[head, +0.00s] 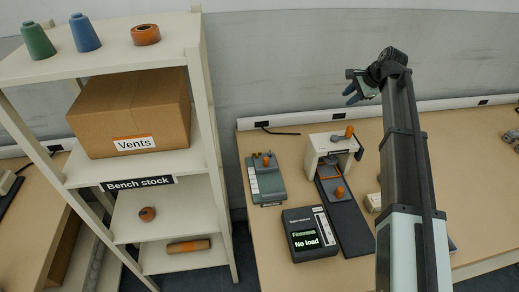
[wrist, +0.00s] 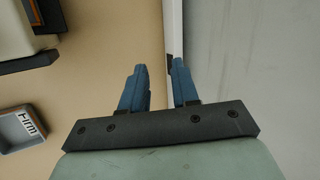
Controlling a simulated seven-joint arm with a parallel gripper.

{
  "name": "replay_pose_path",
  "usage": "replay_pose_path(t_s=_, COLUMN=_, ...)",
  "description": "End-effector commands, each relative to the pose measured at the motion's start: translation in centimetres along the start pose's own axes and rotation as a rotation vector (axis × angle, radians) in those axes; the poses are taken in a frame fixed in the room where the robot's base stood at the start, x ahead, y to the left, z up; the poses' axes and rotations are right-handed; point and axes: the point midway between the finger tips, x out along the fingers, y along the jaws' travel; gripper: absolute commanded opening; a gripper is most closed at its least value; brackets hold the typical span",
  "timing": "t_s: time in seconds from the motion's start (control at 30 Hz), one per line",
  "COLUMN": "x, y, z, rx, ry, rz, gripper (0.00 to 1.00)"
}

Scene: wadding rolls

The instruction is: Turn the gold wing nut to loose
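My gripper (head: 358,90) is raised above the back of the bench, near the wall, up and right of these devices. In the wrist view my gripper (wrist: 158,64) has its two blue fingers apart with nothing between them. My arm hides part of the bench's right side.
A tray marked "Firm" (wrist: 22,126) shows in the wrist view. A shelf (head: 190,165) at left holds a "Vents" box (head: 130,110), cones and rolls. A white rail runs along the wall.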

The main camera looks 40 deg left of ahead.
Motion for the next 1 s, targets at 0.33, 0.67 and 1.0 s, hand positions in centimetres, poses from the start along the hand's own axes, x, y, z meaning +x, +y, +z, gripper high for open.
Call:
replay_pose_path(t_s=0.33, x=4.4, y=-0.7, z=15.0, rx=0.058, ry=0.007, rz=0.244, gripper=0.30)
replay_pose_path(t_s=0.67, x=6.0, y=0.5, z=27.6, rx=0.121, ry=0.107, rz=0.435, gripper=0.30)
replay_pose_path(t_s=1.0, x=6.2, y=1.7, z=33.1, rx=0.159, ry=0.186, rz=0.510, gripper=0.30)
